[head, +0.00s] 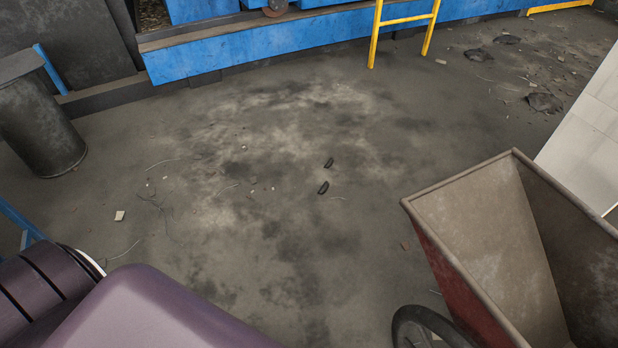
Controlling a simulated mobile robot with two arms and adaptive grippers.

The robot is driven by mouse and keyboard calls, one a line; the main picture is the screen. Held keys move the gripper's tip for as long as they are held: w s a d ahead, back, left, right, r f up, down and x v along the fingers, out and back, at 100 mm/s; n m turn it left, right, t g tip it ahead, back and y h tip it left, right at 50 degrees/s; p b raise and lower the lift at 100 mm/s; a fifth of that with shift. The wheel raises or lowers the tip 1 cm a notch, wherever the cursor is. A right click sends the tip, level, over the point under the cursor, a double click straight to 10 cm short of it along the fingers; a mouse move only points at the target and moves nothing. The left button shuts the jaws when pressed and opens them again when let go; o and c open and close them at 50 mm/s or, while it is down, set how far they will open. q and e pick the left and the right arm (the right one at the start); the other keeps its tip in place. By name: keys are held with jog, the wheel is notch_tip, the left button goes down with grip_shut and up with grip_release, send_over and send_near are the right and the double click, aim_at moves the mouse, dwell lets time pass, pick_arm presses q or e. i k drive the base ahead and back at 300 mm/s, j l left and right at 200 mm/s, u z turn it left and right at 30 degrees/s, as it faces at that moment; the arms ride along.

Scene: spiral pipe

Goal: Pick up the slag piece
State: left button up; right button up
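I cannot tell for sure which object is the slag piece. Two small dark pieces lie close together on the floor near the middle of the head view, a nearer one (323,187) and a farther one (328,162). Larger flat dark lumps lie at the upper right: one on the right (545,102), one farther left (478,55) and one behind them (507,39). Neither of my grippers is in view, so their state and hold are hidden.
A cart with a red outside and an empty grey tub (490,240) stands at the lower right, its black wheel (425,328) in front. A dark bin (40,125) stands at left. A blue machine base (250,48) and yellow ladder (374,35) line the back. The middle floor is mostly open.

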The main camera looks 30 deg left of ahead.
aim_at(326, 184)
jog(key=i+j+u, duration=0.2)
jog(key=i+j, duration=0.15)
jog(key=i+j+u, duration=0.2)
jog(key=i, duration=0.25)
jog(key=i+j+u, duration=0.15)
jog(key=i, duration=0.3)
jog(key=i+j+u, duration=0.2)
jog(key=i, duration=0.2)
